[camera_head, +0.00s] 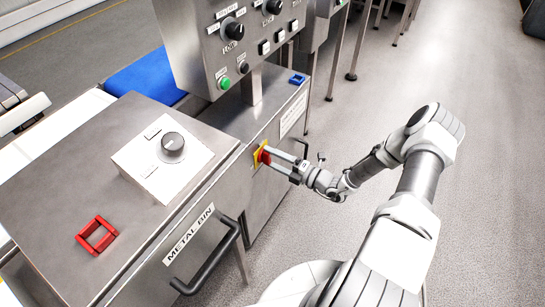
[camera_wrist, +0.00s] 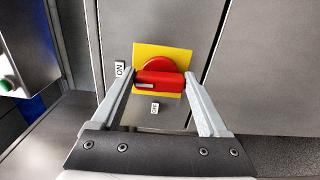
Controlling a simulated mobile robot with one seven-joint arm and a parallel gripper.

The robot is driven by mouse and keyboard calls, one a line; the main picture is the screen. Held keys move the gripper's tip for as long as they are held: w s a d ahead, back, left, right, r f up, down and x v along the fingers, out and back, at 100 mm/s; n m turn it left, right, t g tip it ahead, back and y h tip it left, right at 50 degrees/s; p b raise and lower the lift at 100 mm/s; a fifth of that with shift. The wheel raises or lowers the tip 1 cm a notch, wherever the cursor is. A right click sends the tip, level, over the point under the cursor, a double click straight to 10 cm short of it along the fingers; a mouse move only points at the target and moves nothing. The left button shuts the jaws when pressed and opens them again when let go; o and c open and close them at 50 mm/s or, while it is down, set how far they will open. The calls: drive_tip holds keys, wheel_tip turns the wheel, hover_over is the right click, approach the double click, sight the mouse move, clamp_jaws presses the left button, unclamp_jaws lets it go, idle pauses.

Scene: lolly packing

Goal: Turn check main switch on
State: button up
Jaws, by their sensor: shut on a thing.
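The main switch is a red rotary handle (camera_wrist: 160,84) on a yellow square plate (camera_wrist: 174,53), fixed to the steel cabinet side. In the wrist view its bar lies about horizontal, with a pale mark at its left end. An ON label (camera_wrist: 119,69) is to the left of the plate, and a small label (camera_wrist: 155,107), apparently OFF, is below it. My gripper (camera_wrist: 160,79) is shut on the bar, one finger at each end. In the head view the yellow plate (camera_head: 258,155) is partly hidden by my gripper (camera_head: 268,154).
A metal bin drawer with a black handle (camera_head: 215,262) is left of the switch. A control panel (camera_head: 240,40) with knobs and buttons stands above. A white box with a dial (camera_head: 172,147) and a red square frame (camera_head: 97,235) are on the cabinet top. The floor to the right is clear.

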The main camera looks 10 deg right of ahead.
drive_tip(key=shift+m, duration=0.3)
idle(0.4)
drive_tip(key=o, duration=1.2)
drive_tip(key=shift+o, duration=0.2)
drive_tip(key=shift+s+d, duration=0.1)
drive_tip(key=shift+d, duration=0.05)
drive_tip(key=p+v, duration=0.2)
drive_tip(key=v, duration=1.5)
drive_tip(key=shift+s+r, duration=0.1)
drive_tip(key=shift+r, duration=0.05)
